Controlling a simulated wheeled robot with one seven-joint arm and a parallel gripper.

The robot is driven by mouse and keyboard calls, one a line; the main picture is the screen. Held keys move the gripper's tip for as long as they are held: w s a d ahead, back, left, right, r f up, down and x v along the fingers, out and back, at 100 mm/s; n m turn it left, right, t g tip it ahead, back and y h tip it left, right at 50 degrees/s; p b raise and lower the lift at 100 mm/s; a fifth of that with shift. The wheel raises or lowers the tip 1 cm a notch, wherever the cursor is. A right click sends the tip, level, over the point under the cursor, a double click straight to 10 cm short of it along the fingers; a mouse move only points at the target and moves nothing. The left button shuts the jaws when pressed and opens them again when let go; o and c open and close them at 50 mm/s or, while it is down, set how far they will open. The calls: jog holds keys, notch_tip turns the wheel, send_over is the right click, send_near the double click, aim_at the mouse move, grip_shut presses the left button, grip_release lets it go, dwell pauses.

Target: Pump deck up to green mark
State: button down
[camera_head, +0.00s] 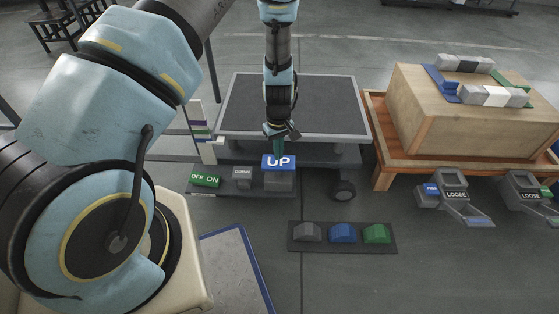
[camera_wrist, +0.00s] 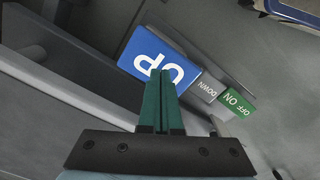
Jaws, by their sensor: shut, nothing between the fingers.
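The deck (camera_head: 345,101) is a dark platform with a light frame on a wheeled lift. A post with coloured marks (camera_head: 200,130), one of them green, stands at its left side. In front are a blue UP pedal (camera_head: 279,162), a grey DOWN pedal (camera_head: 242,173) and a green OFF/ON switch (camera_head: 204,180). My gripper (camera_head: 274,143) points down just behind the UP pedal, its green fingers shut and empty. In the wrist view the fingertips (camera_wrist: 162,74) overlap the blue UP pedal (camera_wrist: 140,50). I cannot tell whether they touch it.
A wooden crate (camera_head: 420,112) with coloured blocks stands on an orange-brown pallet (camera_head: 382,150) at right. Two devices marked LOOSE (camera_head: 453,192) lie before it. A dark floor plate (camera_head: 342,247) holds grey, blue and green pieces. Open floor lies at front right.

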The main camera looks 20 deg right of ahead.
aim_at(279, 162)
jog(key=shift+f+b, duration=1.7)
jog(key=shift+f, duration=1.5)
notch_tip(279, 162, up, 7)
jog(key=p, duration=0.5)
jog(key=shift+f+p, duration=0.2)
jog(key=shift+p, duration=0.2)
jog(key=shift+f, duration=0.2)
jog(key=shift+f+b, duration=1.8)
jog(key=shift+f, duration=1.25)
notch_tip(279, 162, up, 6)
jog(key=p, duration=0.5)
jog(key=shift+r, duration=0.2)
jog(key=shift+f, duration=0.1)
